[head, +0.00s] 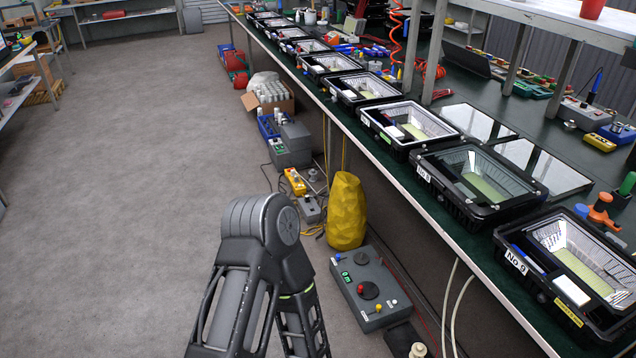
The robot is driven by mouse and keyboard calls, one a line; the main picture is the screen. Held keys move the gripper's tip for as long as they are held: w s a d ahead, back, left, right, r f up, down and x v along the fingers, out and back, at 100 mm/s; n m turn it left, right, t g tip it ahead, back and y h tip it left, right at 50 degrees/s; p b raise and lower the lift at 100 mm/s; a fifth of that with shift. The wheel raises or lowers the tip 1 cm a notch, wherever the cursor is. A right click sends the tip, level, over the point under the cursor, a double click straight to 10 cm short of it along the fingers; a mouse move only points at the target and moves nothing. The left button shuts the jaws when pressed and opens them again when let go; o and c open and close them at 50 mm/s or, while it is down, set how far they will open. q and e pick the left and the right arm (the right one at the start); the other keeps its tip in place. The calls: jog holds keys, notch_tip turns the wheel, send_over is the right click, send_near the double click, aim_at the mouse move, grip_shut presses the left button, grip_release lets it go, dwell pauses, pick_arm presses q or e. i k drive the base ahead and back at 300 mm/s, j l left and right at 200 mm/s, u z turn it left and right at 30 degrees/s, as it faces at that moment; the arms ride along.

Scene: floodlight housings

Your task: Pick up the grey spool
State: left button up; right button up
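I cannot make out a grey spool for certain in the head view. A small grey round piece (569,125) lies on the green bench top at the right, too small to identify. Neither of my grippers is in view. Only dark links of one of my arms show at the bottom centre, bent at a grey joint over the floor left of the bench.
A long green-topped bench (468,228) runs from lower right to the back, lined with black floodlight housings (480,180). Below its edge stand a yellow sack (346,212), a grey control box (368,288) and a bottle carton (270,97). The grey floor (120,200) at left is clear.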

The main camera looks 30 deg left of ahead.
aim_at(312, 172)
jog(key=j+u, duration=0.1)
jog(key=u, duration=1.6)
jog(key=i, duration=6.75)
jog(key=l+z, duration=0.1)
jog(key=z, duration=3.3)
